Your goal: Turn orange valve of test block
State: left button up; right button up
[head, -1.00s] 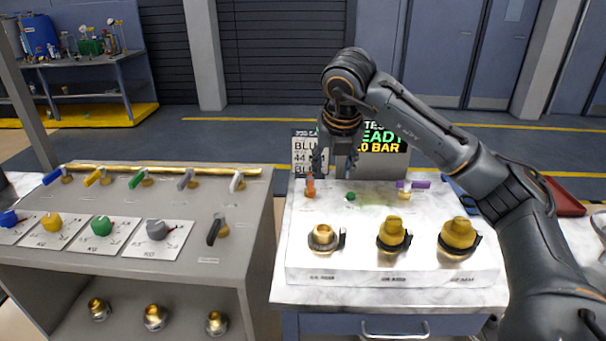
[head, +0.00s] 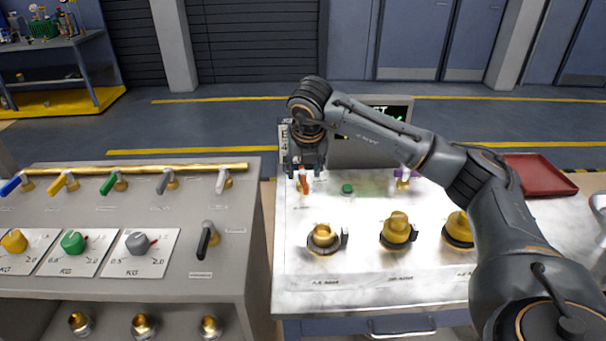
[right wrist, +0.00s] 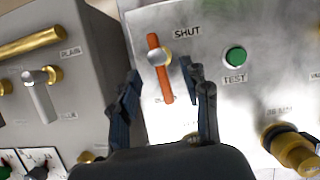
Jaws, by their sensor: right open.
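The test block (head: 365,262) is a white marbled panel on a cabinet. Its orange valve handle (head: 304,186) is at the upper left of the panel, below my right gripper (head: 304,172). In the right wrist view the orange handle (right wrist: 160,69) is a bar on a metal hub, tilted slightly from upright, next to a "SHUT" label. My right gripper's two fingers (right wrist: 166,103) are open and point toward the handle, with its lower end between them in the picture. I cannot tell whether they touch it. My left gripper is not in view.
Brass fittings (head: 397,231) line the front of the block. A grey console (head: 125,210) with coloured levers stands close on the left. A screen (head: 372,138) stands behind.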

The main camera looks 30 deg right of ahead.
aim_at(304, 176)
jog(key=x, duration=0.3)
jog(key=shift+f, duration=0.2)
jog(key=shift+w, duration=0.1)
jog(key=shift+c, duration=1.2)
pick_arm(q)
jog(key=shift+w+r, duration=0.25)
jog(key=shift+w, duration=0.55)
pick_arm(e)
grip_shut()
